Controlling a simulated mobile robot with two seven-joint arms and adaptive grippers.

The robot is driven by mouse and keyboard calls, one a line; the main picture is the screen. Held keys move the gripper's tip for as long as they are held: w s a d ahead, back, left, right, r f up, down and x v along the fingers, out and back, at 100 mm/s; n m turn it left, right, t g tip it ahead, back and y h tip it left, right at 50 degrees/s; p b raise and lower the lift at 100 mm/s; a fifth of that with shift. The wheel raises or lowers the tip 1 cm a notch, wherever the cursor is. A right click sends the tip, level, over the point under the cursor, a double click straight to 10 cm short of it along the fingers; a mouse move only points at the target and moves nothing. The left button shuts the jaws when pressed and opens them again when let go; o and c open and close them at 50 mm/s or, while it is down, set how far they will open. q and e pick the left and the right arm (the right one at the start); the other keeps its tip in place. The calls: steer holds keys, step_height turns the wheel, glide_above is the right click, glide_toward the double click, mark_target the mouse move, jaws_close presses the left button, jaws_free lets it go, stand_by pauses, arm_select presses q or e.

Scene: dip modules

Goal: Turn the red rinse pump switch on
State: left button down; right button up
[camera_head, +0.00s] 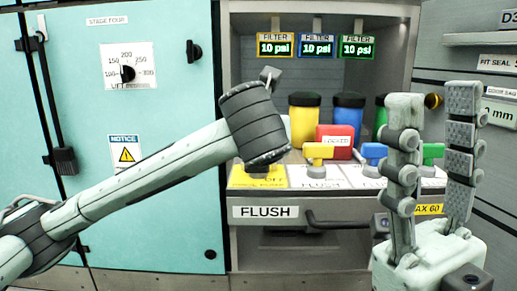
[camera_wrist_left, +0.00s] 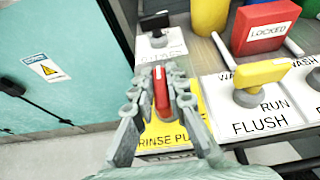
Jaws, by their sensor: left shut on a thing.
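The red rinse pump switch (camera_wrist_left: 161,92) stands on a yellow plate lettered RINSE PU (camera_wrist_left: 160,134) in the left wrist view. My left gripper (camera_wrist_left: 158,80) is shut on the switch, with a finger on each side of it. In the head view my left arm hides the switch, and only part of the yellow plate (camera_head: 248,180) shows below it. My right gripper (camera_head: 435,93) is raised at the right of the head view, empty, its fingers pointing up and spread apart.
Right of the switch is a yellow FLUSH handle (camera_wrist_left: 262,73) on a white plate. Behind are a red LOCKED block (camera_wrist_left: 266,28) and yellow (camera_head: 304,112) and blue (camera_head: 347,118) canisters. A dark switch (camera_wrist_left: 155,28) stands behind the red one. A teal cabinet (camera_head: 180,215) fills the left.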

arm_select(q)
steer(key=shift+f, duration=0.15)
steer(key=c, duration=1.5)
jaws_free()
steer(key=shift+c, duration=0.2)
steer(key=shift+s+d+r, duration=0.1)
steer(key=shift+s+r, duration=0.25)
steer(key=shift+s, duration=0.05)
steer(key=v, duration=1.1)
